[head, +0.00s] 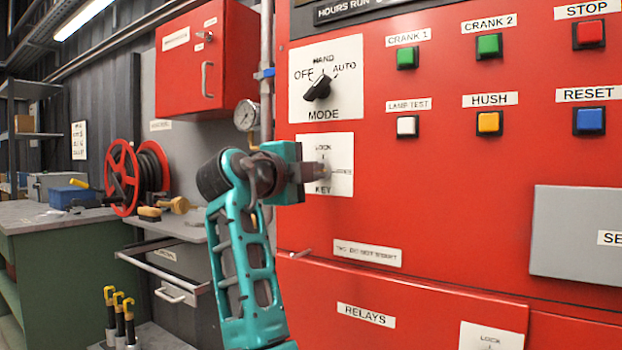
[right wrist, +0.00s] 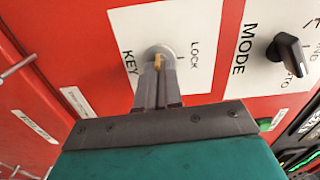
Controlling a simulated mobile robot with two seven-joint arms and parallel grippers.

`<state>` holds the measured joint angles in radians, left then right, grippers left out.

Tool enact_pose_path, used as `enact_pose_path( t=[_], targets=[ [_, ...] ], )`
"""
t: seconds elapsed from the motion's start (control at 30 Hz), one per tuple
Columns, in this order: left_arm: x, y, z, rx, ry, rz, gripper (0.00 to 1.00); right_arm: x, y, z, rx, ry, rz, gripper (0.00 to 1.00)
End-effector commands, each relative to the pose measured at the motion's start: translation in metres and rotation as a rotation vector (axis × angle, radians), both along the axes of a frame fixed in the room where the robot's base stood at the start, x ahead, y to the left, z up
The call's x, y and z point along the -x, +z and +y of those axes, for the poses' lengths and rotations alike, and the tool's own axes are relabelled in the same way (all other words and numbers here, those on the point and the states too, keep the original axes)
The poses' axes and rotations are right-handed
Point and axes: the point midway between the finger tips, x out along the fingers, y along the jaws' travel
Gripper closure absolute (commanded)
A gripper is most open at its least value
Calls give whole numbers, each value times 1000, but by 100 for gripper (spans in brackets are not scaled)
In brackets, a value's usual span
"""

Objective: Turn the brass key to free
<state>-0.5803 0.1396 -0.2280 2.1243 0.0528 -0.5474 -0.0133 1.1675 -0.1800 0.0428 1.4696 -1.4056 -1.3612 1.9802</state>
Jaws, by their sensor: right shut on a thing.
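The brass key (right wrist: 158,61) shows in the right wrist view as a small golden piece between my right fingertips, in a round grey lock on a white plate marked KEY and LOCK. In the head view this plate (head: 341,145) is on the red panel, below the MODE switch; the key itself is hidden there behind my fingers. My right gripper (head: 322,172) reaches the lock from the left and is shut on the key; its fingers also show in the right wrist view (right wrist: 157,76). I cannot tell which mark the key points to. My left gripper is not in view.
The black MODE knob (head: 317,88) sits just above the key plate. Several push buttons, such as the white lamp test button (head: 407,126), are to the right. A thin rod (head: 301,253) sticks out below. A gauge (head: 246,115) and pipe stand left of the panel.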

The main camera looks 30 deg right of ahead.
Motion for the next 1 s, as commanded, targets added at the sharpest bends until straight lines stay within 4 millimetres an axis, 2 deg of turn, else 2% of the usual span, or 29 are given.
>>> enact_pose_path(
  t=[0.3,0.7,0.73,1.0],
  targets=[
    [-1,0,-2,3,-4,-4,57,0,1,-1,-24,-2,-69,100],
    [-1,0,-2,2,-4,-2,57,1,2,-2,-26,-2,-76,100],
    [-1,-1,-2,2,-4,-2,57,1,2,-2,-26,-2,-76,93],
    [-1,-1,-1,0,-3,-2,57,0,1,-1,-28,-1,-72,69]
  ],
)
